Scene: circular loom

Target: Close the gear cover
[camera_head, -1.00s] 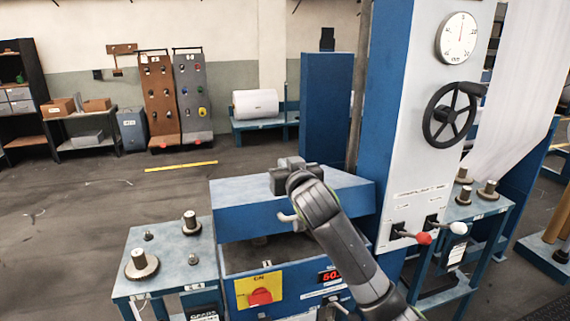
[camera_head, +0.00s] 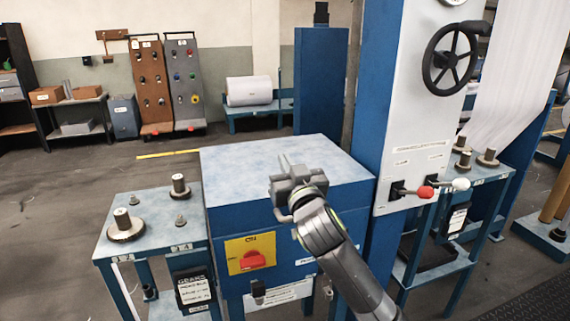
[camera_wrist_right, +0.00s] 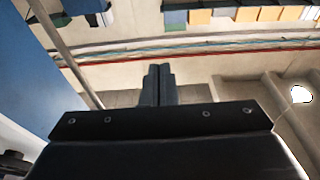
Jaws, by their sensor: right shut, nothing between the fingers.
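The gear cover (camera_head: 235,165) is a blue lid with a worn pale top. It lies level on the blue gear box (camera_head: 222,240) in the head view, with no gap visible along its front edge. My right gripper (camera_head: 284,160) is over the front right part of the lid, shut and empty. I cannot tell whether it touches the lid. Its closed fingers also show in the right wrist view (camera_wrist_right: 158,75), pointing toward the room's far side. My right arm hides part of the box's front. My left gripper is not in view.
A yellow panel with a red knob (camera_head: 253,259) is on the box front. A side table (camera_head: 150,215) with gears stands at left. At right are a blue-and-white column with a black handwheel (camera_head: 452,55) and red and white levers (camera_head: 424,191).

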